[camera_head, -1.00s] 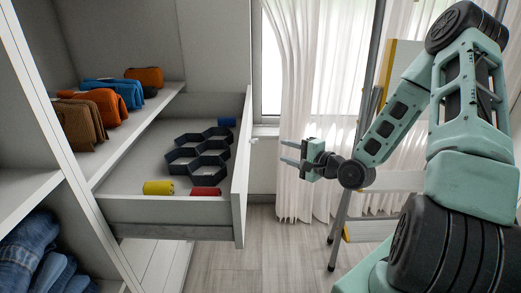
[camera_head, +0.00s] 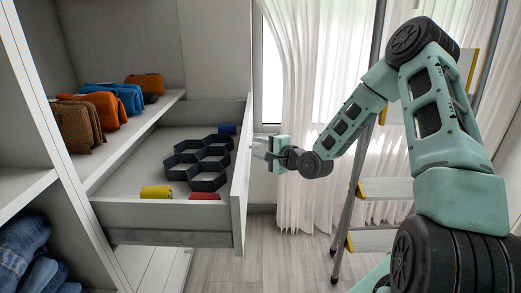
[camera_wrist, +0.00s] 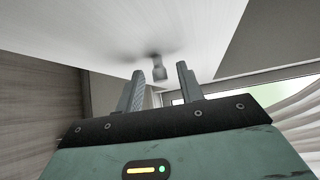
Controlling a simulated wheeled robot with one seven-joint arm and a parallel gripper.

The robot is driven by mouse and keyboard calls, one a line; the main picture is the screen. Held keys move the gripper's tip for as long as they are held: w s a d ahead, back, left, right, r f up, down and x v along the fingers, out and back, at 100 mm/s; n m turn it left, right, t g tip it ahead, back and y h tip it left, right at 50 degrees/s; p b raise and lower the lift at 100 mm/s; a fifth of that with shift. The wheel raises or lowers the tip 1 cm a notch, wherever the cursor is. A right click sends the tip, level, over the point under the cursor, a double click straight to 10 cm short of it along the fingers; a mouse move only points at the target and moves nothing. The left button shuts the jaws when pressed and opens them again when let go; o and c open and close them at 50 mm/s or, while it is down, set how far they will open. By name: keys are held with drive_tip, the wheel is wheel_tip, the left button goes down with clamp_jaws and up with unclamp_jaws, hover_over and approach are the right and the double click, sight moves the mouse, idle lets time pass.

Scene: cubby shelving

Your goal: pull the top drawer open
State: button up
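The drawer (camera_head: 165,211) stands pulled out from the shelving, with its white front panel (camera_head: 241,180) facing right. It holds a black hexagonal divider, a yellow roll, a red roll and a blue roll. A small dark knob (camera_wrist: 158,72) sticks out from the panel in the wrist view. My gripper (camera_head: 258,147) is just right of the panel in the head view, its fingers pointing at it. In the wrist view my gripper (camera_wrist: 160,68) is open, with the knob showing in the gap between the fingertips. Whether the fingers reach around the knob, I cannot tell.
Folded clothes (camera_head: 105,107) lie on the shelf left of the drawer, and jeans (camera_head: 30,255) lie in a lower cubby. A stepladder (camera_head: 385,188) stands behind my arm. A white curtain (camera_head: 300,100) hangs by the window. The floor (camera_head: 290,255) right of the drawer is clear.

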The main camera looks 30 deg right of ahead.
clamp_jaws()
drive_tip(key=s+d+p, duration=0.4)
drive_tip(key=s+d, duration=0.1)
drive_tip(key=d, duration=0.3)
drive_tip(key=shift+s+p, duration=0.25)
drive_tip(key=shift+p, duration=0.05)
unclamp_jaws()
drive_tip(key=shift+d, duration=0.1)
drive_tip(key=p+v, duration=0.3)
drive_tip(key=v, duration=1.4)
drive_tip(key=shift+s+p, duration=0.2)
drive_tip(key=shift+p, duration=0.2)
